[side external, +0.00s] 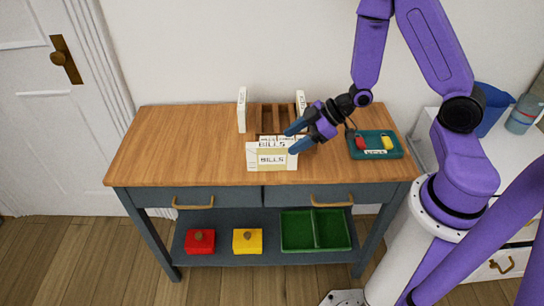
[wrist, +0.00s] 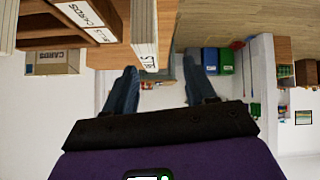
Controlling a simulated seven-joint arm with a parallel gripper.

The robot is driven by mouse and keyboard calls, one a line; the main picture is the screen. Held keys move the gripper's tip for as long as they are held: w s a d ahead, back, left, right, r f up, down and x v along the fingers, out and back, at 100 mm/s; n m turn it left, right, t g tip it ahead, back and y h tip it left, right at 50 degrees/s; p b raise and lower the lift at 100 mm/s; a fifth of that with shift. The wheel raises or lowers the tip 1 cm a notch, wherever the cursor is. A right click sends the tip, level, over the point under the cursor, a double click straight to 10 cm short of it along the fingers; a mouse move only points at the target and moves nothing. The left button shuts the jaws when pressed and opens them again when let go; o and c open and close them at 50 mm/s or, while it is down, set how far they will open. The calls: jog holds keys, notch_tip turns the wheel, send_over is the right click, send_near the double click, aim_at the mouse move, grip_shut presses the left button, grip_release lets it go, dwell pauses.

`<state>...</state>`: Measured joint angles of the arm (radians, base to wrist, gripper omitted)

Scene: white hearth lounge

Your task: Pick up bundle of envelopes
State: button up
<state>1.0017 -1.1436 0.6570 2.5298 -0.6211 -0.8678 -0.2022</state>
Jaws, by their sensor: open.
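A cream bundle of envelopes marked BILLS (side external: 272,161) stands at the front of a wooden slotted rack (side external: 264,116) on the table. In the wrist view a pale layered bundle with a BILLS label (wrist: 144,30) shows end-on, just beyond my fingertips. My gripper (side external: 292,139) is open and sits by the right end of the BILLS bundle, its blue fingers pointing left. In the wrist view my gripper (wrist: 162,78) has a clear gap between its fingers. I cannot tell whether a finger touches the bundle.
White upright pieces stand left (side external: 242,110) and right (side external: 300,103) of the rack. A teal tray (side external: 376,155) with a red and a yellow item lies right. Below, a shelf holds a red box (side external: 200,242), a yellow box (side external: 247,241) and a green divided tray (side external: 315,231). The table's left part is clear.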

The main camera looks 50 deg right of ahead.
aim_at(275, 144)
jog(key=shift+s+d+f+m+t+y, duration=0.1)
jog(key=shift+d+f+m+t+y, duration=0.2)
jog(key=shift+d+m+t+y, duration=0.25)
jog(key=shift+m+t+y, duration=0.45)
jog(key=shift+t+y, duration=0.1)
jog(key=shift+w+d+x, duration=0.1)
jog(key=shift+x, duration=0.95)
jog(key=shift+w+d+x, duration=0.1)
jog(key=shift+w+x, duration=0.05)
jog(key=shift+x, duration=0.9)
jog(key=shift+w+d+x, duration=0.1)
jog(key=shift+x, duration=0.95)
grip_shut()
